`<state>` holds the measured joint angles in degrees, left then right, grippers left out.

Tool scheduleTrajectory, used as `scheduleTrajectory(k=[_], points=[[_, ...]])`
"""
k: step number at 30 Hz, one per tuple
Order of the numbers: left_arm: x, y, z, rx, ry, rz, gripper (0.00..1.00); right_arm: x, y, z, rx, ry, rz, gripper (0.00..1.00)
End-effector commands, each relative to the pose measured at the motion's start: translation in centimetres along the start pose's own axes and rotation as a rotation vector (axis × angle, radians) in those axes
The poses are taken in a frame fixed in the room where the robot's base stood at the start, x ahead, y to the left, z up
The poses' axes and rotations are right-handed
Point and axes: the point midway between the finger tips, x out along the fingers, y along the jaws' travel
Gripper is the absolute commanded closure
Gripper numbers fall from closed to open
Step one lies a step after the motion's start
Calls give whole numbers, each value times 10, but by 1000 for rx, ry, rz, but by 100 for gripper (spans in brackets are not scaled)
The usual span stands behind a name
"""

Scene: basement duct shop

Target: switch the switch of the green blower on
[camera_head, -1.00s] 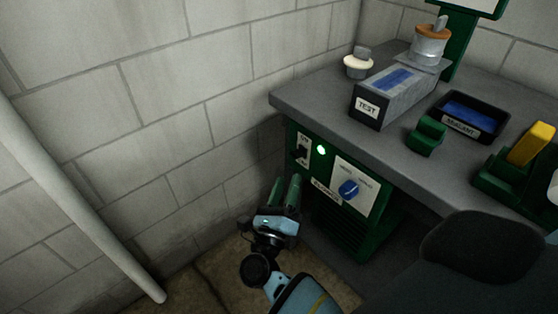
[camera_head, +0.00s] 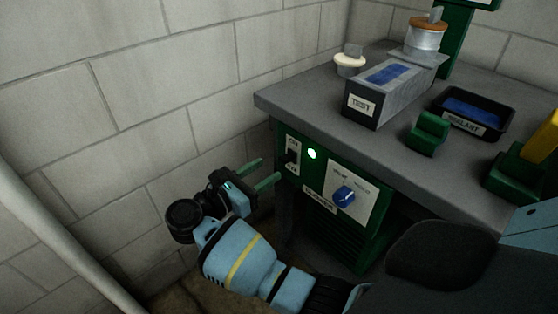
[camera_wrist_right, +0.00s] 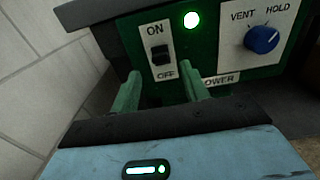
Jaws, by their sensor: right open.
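The green blower (camera_head: 322,232) sits under the bench top, its front panel facing left. Its small black switch (camera_head: 292,158) is on a white plate at the panel's left; in the right wrist view the switch (camera_wrist_right: 161,56) sits between ON above and OFF below. I cannot tell for sure which way it is tipped. A green lamp (camera_head: 312,154) beside it is lit. My right gripper (camera_head: 268,171) is open and empty, its green fingers pointing at the panel just below the switch; the gripper also shows in the right wrist view (camera_wrist_right: 161,86). My left gripper is out of view.
A blue VENT/HOLD knob (camera_head: 344,196) is right of the switch. The grey bench top (camera_head: 300,92) overhangs the panel and carries a TEST box (camera_head: 385,95), a SEALANT tray (camera_head: 507,124) and a green block (camera_head: 428,132). A block wall (camera_head: 150,100) stands close on the left.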

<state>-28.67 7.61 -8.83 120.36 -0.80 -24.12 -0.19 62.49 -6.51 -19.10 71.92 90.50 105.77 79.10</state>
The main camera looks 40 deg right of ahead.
Motion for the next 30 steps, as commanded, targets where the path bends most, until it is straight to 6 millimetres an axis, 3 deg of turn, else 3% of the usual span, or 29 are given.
scheduleTrajectory(k=[9,22,30], points=[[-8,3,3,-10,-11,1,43,46,0,1,0,-3,-1,55],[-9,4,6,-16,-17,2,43,57,0,0,-1,-1,1,55],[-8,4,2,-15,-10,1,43,57,0,0,-1,0,1,87]])
